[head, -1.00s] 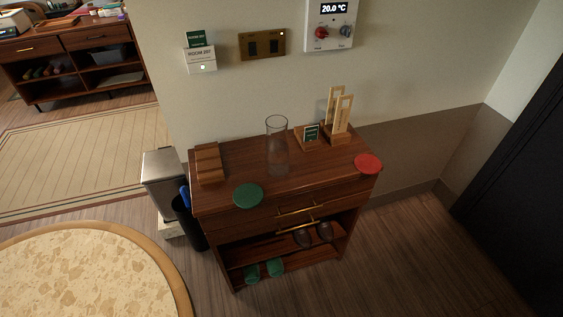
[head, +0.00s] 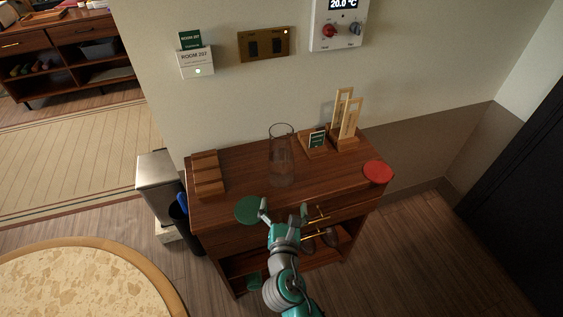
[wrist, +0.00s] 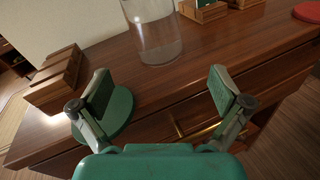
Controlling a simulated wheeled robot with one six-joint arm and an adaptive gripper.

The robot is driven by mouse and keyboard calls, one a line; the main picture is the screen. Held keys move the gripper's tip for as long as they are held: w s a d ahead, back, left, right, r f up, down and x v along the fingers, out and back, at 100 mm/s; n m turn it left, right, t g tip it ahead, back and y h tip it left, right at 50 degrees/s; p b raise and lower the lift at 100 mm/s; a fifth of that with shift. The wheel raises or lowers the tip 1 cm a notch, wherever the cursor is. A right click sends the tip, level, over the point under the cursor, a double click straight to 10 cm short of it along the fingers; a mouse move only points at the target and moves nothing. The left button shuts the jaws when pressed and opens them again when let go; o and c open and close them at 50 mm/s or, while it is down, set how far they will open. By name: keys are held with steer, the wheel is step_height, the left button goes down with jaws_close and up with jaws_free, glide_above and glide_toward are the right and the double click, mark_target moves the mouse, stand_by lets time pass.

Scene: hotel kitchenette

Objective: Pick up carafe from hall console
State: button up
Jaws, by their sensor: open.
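The clear glass carafe (head: 281,158) stands upright on the wooden hall console (head: 235,162), near the middle of its top. In the wrist view the lower part of the carafe (wrist: 153,32) shows ahead of my gripper, between the lines of the two fingers; its top is cut off. My gripper (head: 284,212) is open and empty at the console's front edge, short of the carafe and not touching it. The wrist view also shows both fingers spread apart (wrist: 162,92).
A green disc (head: 248,210) lies by my gripper's left finger. A red disc (head: 378,172) lies at the right end. A slotted wooden block (head: 208,174) stands at the left, and a wooden stand (head: 343,124) with a small sign (head: 317,140) at the back right.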

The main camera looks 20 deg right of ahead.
mark_target(281, 158)
steer(key=shift+n+h, duration=0.7)
steer(key=w+r, duration=0.3)
steer(key=shift+a+r, duration=0.3)
steer(key=shift+a, duration=0.05)
steer(key=shift+w, duration=0.25)
steer(key=x, duration=1)
steer(key=shift+w+d+r, duration=0.15)
steer(key=shift+d, duration=0.1)
steer(key=c, duration=1.7)
steer(key=shift+r, duration=0.15)
steer(key=shift+c, duration=0.2)
steer(key=shift+r, duration=0.1)
